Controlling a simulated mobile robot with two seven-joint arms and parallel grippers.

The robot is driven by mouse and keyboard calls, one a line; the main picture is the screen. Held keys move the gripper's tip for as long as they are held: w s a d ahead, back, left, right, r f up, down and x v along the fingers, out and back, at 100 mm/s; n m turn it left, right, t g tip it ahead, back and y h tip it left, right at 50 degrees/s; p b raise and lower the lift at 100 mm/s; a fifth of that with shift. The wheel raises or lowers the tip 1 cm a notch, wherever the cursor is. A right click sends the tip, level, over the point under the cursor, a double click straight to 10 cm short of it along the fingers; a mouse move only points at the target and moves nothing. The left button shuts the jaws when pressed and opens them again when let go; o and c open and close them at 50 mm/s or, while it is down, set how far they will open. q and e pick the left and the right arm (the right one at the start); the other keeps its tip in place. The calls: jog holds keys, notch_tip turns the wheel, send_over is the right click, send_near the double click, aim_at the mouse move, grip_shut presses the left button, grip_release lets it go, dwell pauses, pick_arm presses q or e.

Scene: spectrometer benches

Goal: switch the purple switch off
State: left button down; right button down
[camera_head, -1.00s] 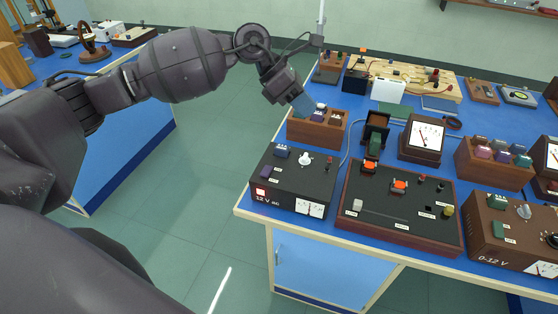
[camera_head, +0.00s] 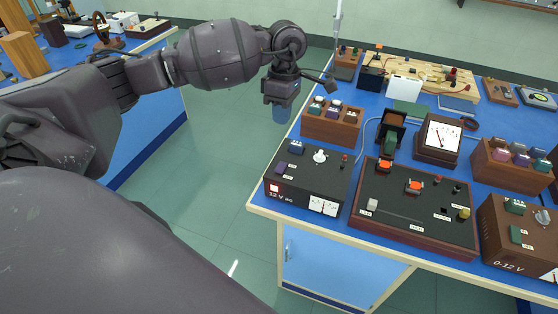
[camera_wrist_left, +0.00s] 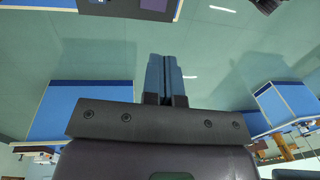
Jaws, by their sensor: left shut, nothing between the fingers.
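A small purple switch (camera_head: 281,167) sits at the left of the sloping top of the black 12 V supply box (camera_head: 325,180), beside a blue switch (camera_head: 297,147) and a white knob (camera_head: 320,156). I cannot tell its on or off position at this size. A red square (camera_head: 274,188) shows bright on the front of the box. My left gripper (camera_head: 281,115) points down beyond the bench's left edge, behind the box and apart from it. Its blue fingers are shut and empty, and they show together in the left wrist view (camera_wrist_left: 165,78). My right gripper is not visible.
A wooden block with several coloured tops (camera_head: 331,128) stands behind the supply box, close to the right of my gripper. A larger black panel (camera_head: 417,210) with orange parts stands right of the box. Open floor (camera_head: 215,180) lies left of the blue bench.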

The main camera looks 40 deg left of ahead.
pick_arm(q)
send_near(278, 168)
jog(key=f, duration=0.4)
jog(key=s+f+p, duration=0.1)
jog(key=f, duration=0.1)
jog(key=shift+d+f, duration=0.15)
jog(key=shift+f, duration=0.55)
jog(key=shift+s, duration=0.1)
